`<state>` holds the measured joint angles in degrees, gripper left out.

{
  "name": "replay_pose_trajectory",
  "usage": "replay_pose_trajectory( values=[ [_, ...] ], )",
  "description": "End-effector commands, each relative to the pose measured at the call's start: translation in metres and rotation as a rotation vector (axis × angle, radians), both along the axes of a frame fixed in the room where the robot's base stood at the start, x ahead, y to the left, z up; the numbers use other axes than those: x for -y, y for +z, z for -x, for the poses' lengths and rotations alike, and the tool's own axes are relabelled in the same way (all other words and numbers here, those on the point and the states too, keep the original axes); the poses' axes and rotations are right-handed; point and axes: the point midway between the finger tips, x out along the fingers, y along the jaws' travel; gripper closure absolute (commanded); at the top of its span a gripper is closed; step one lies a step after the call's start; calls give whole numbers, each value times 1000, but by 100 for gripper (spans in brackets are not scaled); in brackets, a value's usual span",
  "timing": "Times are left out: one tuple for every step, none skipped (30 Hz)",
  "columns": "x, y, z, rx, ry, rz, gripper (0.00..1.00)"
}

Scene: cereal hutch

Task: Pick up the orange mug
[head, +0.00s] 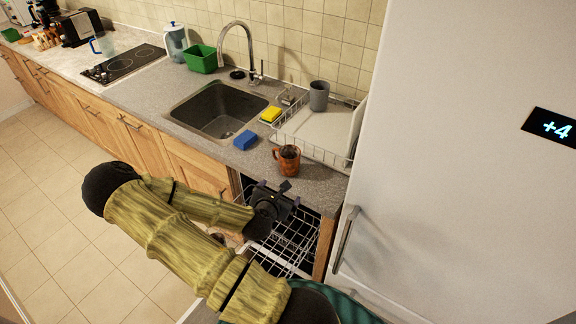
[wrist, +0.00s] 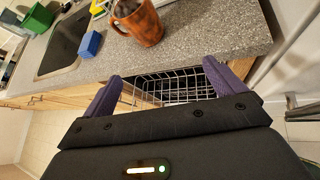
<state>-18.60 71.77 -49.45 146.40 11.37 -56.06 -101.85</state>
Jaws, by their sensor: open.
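The orange mug (head: 288,162) stands upright on the grey counter near its front edge, with its handle to the left in the head view. In the wrist view the orange mug (wrist: 143,22) is at the top, beyond the fingertips, and its top is cut off by the picture edge. Something dark shows inside it. My gripper (head: 283,190) is in front of the counter edge, just short of the mug and not touching it. In the wrist view my gripper (wrist: 160,72) has its two purple fingers wide apart with nothing between them.
A blue sponge (head: 245,140) lies left of the mug, and a yellow sponge (head: 271,114) lies behind. A dish rack (head: 318,150) with a grey cup (head: 319,95) stands behind and right. An open dishwasher rack (head: 285,250) is below my gripper. The fridge (head: 450,150) bounds the right.

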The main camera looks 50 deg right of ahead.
Motion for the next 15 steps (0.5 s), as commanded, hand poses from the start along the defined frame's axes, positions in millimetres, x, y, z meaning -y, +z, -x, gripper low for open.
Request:
replay_pose_trajectory(
  values=[
    [6,-1,-2,-48,59,76,5],
    [8,2,-3,-70,90,114,5],
    [10,4,-5,-97,125,155,5],
    [12,6,-6,-112,146,182,5],
    [13,7,-7,-125,162,202,5],
    [13,9,-8,-135,178,219,5],
    [13,9,-9,-140,185,227,5],
    [13,10,-9,-143,189,233,5],
    [13,10,-9,-144,190,234,5],
    [13,10,-9,-144,190,233,5],
    [13,10,-9,-142,189,232,5],
    [13,10,-9,-142,189,231,5],
    [13,10,-9,-142,188,231,5],
    [13,10,-9,-141,187,231,5],
    [13,10,-9,-141,187,231,5]
  ],
)
